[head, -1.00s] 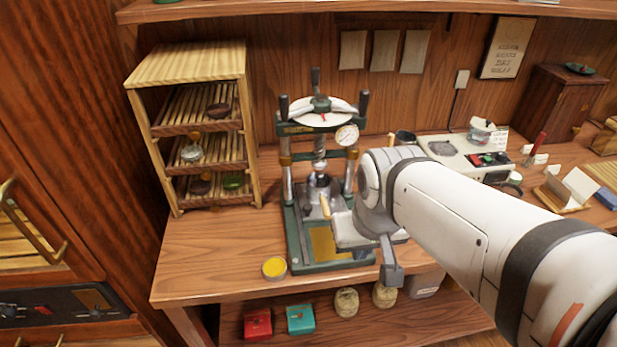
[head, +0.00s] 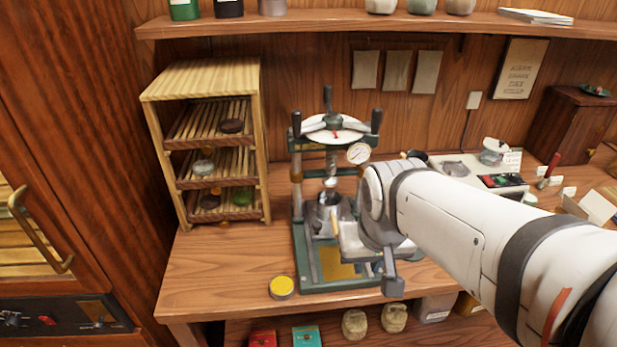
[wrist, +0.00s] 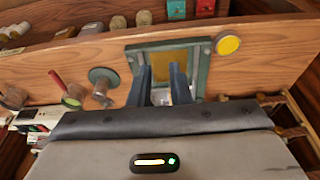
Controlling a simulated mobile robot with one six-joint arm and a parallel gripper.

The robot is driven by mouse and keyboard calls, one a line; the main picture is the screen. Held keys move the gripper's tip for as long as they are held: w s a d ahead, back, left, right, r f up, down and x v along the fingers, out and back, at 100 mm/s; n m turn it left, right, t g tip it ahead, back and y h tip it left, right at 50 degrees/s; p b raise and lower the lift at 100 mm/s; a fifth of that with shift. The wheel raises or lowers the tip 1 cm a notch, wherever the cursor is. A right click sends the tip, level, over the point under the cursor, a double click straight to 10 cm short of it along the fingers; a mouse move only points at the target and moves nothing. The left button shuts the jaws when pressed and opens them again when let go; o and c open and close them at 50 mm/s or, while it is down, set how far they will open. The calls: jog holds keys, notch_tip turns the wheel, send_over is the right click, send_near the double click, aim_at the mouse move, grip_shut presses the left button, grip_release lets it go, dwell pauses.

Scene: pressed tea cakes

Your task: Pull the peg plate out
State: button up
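The press (head: 300,235) stands on the bench, with a green base, dark-handled posts and a round dial. A steel cylinder (head: 328,212) sits under its screw. A brass-coloured plate (head: 340,271) lies in the front of the base and also shows in the wrist view (wrist: 175,62). I cannot tell which part is the peg plate. My gripper is at the press's right front, its fingers mostly hidden in the head view. In the wrist view, my gripper (wrist: 162,70) has its two blue-grey fingers apart over the base, with a small silvery part showing between them.
A yellow-topped round tin (head: 282,286) stands left of the press base. A slatted wooden rack (head: 155,120) with tea cakes is at the left. A scale and hotplate unit (head: 455,168) is behind my arm. Clear bench (head: 220,265) lies at the left front.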

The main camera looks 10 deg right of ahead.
jog(key=shift+o, duration=1.4)
jog(key=w+a+f+m+h+b, duration=0.1)
jog(key=w+a+f+m+b, duration=0.1)
jog(key=w, duration=0.9)
jog(key=shift+a+f+t+b, duration=0.15)
jog(key=shift+f+t+b, duration=0.2)
jog(key=shift+b, duration=0.25)
jog(key=m+b, duration=0.2)
send_near(317, 225)
jog(key=f, duration=0.1)
jog(key=shift+t+h, duration=0.3)
jog(key=shift+t, duration=0.05)
jog(key=x, duration=0.7)
jog(key=shift+a+f, duration=0.1)
jog(key=shift+f, duration=0.2)
grip_shut()
